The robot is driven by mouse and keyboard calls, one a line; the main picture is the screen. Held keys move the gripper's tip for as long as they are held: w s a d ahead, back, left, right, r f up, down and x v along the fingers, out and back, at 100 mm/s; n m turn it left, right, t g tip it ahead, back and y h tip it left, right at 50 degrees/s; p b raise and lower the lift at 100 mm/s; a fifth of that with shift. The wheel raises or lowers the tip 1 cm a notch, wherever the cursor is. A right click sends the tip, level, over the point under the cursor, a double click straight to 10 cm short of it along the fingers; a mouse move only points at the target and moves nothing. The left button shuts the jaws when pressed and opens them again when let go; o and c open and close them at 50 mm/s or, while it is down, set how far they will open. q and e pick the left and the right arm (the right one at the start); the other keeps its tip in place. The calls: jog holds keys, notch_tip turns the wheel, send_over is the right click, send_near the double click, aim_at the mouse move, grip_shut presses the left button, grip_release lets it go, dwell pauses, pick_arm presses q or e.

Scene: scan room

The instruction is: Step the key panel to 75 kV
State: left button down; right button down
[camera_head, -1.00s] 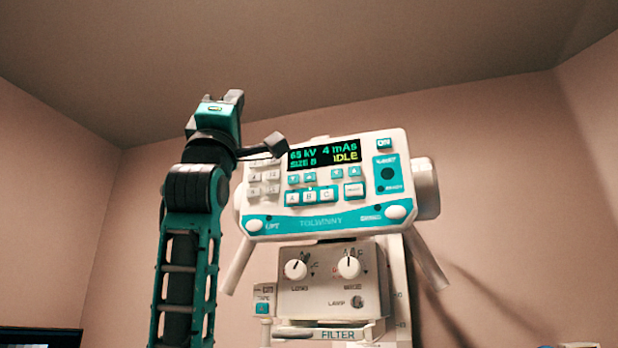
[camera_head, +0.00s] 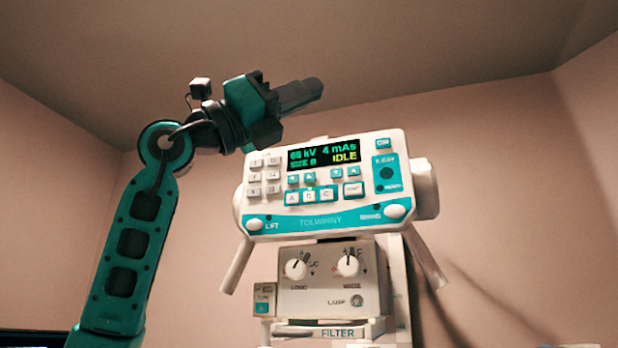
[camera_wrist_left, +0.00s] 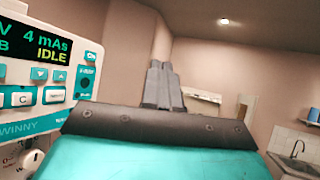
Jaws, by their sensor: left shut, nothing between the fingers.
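The white and teal key panel (camera_head: 320,222) faces me in the head view. Its display (camera_head: 323,154) reads 4 mAs and IDLE; the kV figure is blurred and looks like 65. Below the kV reading are two small teal arrow keys, down (camera_head: 293,180) and up (camera_head: 309,178). A second arrow pair (camera_head: 345,172) sits under the mAs reading. My left gripper (camera_head: 314,88) is shut and empty, above the panel's top edge and apart from the keys, pointing right. In the left wrist view its fingers (camera_wrist_left: 163,88) are together, with the panel (camera_wrist_left: 40,122) at the left.
Beneath the panel is a box with two knobs (camera_head: 296,269) and (camera_head: 348,266), and a FILTER slot (camera_head: 338,333). White keys (camera_head: 256,176) fill the panel's left side. The wrist view shows a sink (camera_wrist_left: 296,158) and a shelf at the right.

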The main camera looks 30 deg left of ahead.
pick_arm(q)
jog(key=w+a+f+n+t+y, duration=0.3)
jog(key=w+a+t+y, duration=0.2)
jog(key=y, duration=0.7)
jog(key=a, duration=0.2)
jog(key=shift+w+a, duration=0.25)
jog(key=shift+a, duration=0.1)
jog(key=p, duration=0.3)
send_near(309, 177)
jog(key=w+d+r, duration=0.3)
jog(key=r, duration=0.1)
jog(key=shift+w+d+f, duration=0.1)
jog(key=shift+w, duration=0.5)
jog(key=shift+p, duration=0.3)
